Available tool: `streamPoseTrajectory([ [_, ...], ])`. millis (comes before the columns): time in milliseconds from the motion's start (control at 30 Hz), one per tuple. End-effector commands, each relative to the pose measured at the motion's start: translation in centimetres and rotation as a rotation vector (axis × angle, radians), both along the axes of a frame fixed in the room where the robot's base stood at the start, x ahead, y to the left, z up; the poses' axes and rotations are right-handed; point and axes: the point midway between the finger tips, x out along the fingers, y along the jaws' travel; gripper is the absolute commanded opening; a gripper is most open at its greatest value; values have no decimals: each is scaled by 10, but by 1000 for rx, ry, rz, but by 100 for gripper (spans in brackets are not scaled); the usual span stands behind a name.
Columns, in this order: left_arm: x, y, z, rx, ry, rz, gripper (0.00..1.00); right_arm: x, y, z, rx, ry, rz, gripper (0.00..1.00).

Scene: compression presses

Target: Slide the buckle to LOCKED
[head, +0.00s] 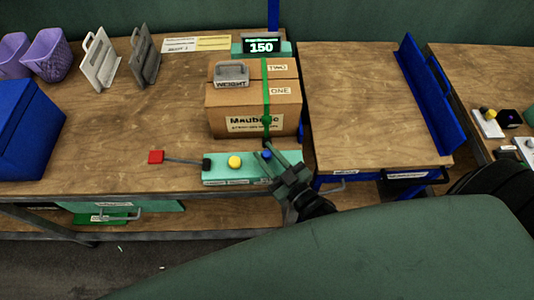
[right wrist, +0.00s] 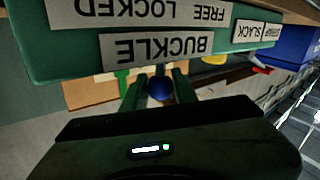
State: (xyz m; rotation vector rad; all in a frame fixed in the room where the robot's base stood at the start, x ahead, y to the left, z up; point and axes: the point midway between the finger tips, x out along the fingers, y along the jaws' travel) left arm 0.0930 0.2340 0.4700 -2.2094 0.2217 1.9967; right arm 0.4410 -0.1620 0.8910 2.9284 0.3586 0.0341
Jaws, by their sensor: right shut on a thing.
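The teal press base (head: 222,180) lies at the front edge of the wooden bench. Its blue buckle knob (head: 267,154) is at the right end of the base. My right gripper (head: 271,160) is shut on this knob; in the right wrist view the blue knob (right wrist: 160,88) sits between the two green fingers. The BUCKLE label (right wrist: 157,48) and the FREE LOCKED label (right wrist: 165,14) show upside down there. I cannot tell which marking the knob lines up with. A green strap (head: 266,95) runs over the cardboard box (head: 222,105). My left gripper is out of view.
A yellow knob (head: 234,162) and a red-ended lever (head: 156,157) are left of my gripper. A grey weight (head: 231,74) sits on the box, before a display reading 150 (head: 262,46). A bare wooden table (head: 370,115) stands to the right.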

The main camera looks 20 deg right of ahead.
Motion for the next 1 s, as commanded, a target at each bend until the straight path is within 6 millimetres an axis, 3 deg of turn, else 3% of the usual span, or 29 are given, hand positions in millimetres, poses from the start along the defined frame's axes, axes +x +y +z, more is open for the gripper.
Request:
streamPoseTrajectory([
  [1000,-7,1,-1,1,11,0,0,0,0,0,0,-1,0,0],
])
